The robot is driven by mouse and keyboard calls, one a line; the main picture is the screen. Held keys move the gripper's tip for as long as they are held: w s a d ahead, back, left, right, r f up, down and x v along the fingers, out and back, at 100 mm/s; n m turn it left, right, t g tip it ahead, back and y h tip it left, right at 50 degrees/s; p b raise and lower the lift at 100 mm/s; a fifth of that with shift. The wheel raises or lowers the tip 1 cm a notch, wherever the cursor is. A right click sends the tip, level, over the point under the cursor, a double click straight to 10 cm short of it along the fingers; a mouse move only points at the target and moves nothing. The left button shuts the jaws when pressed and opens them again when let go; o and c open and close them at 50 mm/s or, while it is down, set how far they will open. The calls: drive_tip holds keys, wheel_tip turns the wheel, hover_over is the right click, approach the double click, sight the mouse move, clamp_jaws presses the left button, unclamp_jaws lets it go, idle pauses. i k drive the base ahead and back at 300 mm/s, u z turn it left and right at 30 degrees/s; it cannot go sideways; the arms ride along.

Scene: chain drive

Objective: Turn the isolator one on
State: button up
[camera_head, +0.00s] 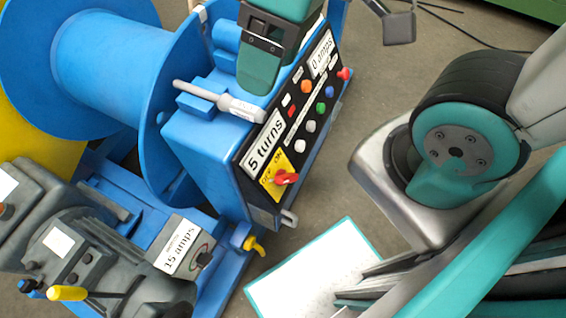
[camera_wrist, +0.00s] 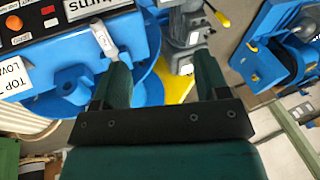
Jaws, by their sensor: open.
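A red rotary handle (camera_head: 285,178) sits on a yellow plate (camera_head: 270,186) at the lower end of the black control panel (camera_head: 292,112) on the blue machine. It looks like an isolator, but I cannot read which number it bears. My gripper (camera_head: 260,88) is above the panel's upper left part, well apart from the red handle. In the wrist view my gripper (camera_wrist: 163,68) shows two green fingers spread apart with nothing held between them. The red handle is not clearly visible in the wrist view.
A grey-white lever (camera_head: 222,101) sticks out by the panel, close under my gripper. Several coloured buttons line the panel. A large blue spool (camera_head: 120,60) stands at left. A grey motor box labelled "15 amps" (camera_head: 178,246) is below. Grey floor (camera_head: 350,150) is open right of the panel.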

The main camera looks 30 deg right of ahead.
sight(282, 178)
drive_tip(key=z, duration=0.55)
drive_tip(key=k, duration=0.85)
drive_tip(key=z, duration=0.7)
